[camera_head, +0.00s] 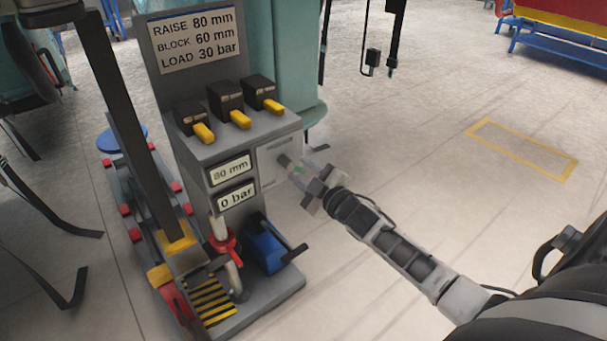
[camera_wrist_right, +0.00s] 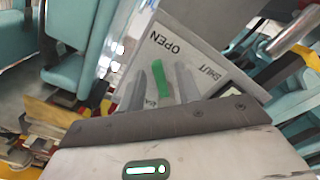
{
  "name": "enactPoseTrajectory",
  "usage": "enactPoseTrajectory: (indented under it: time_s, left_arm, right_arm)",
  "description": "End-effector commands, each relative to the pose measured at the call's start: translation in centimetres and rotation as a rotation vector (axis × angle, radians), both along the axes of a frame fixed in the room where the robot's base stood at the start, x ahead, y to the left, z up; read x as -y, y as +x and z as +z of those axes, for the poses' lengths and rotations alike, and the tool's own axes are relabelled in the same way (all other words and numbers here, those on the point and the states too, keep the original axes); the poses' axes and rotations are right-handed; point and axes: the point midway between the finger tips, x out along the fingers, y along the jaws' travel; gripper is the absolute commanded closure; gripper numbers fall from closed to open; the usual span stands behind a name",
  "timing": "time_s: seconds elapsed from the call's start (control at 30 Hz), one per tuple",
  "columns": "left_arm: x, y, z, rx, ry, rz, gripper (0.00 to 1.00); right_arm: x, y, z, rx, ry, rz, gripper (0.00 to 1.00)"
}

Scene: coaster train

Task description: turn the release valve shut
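The release valve shows in the right wrist view as a green handle (camera_wrist_right: 161,79) on a grey panel (camera_wrist_right: 205,55) lettered OPEN and SHUT. The handle points toward OPEN. In the head view the panel is on the right side of the grey pump stand, and a bit of green shows between the fingers. My right gripper (camera_head: 296,169) is at this panel. In the wrist view its two fingers (camera_wrist_right: 165,88) stand on either side of the handle, with narrow gaps visible; contact cannot be made out. I cannot make out my left gripper.
The grey stand (camera_head: 165,95) carries several black switches with yellow levers (camera_head: 240,119) and displays reading 80 mm and 0 bar (camera_head: 236,194). A dark upright bar (camera_head: 122,125) stands left of it. A blue pedal (camera_head: 265,250) is low down. The floor to the right is clear.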

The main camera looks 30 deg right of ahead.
Motion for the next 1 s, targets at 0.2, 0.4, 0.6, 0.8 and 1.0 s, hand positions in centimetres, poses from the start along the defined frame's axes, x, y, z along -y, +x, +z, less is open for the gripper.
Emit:
enactPoseTrajectory:
  time_s: [0.2,0.4,0.6,0.8,1.0]
  left_arm:
    - [-0.01,-0.03,0.08,0.001,0.002,-0.002,0.64]
    - [0.00,-0.07,-0.07,-0.002,0.003,-0.003,0.64]
    - [-0.02,-0.12,-0.12,-0.008,0.005,-0.003,0.64]
    - [-0.07,-0.32,-0.36,-0.034,0.013,-0.003,0.64]
    - [-0.28,-0.50,-0.65,-0.075,0.027,0.001,0.64]
  right_arm:
    - [-0.01,-0.01,0.02,0.000,0.000,0.000,0.78]
    - [0.00,-0.03,0.02,0.000,0.000,0.000,1.00]
    - [-0.07,-0.04,0.01,-0.001,0.016,0.000,1.00]
    - [-0.32,-0.07,-0.08,-0.008,0.091,-0.001,1.00]
    - [-0.81,-0.10,-0.36,-0.020,0.238,0.000,1.00]
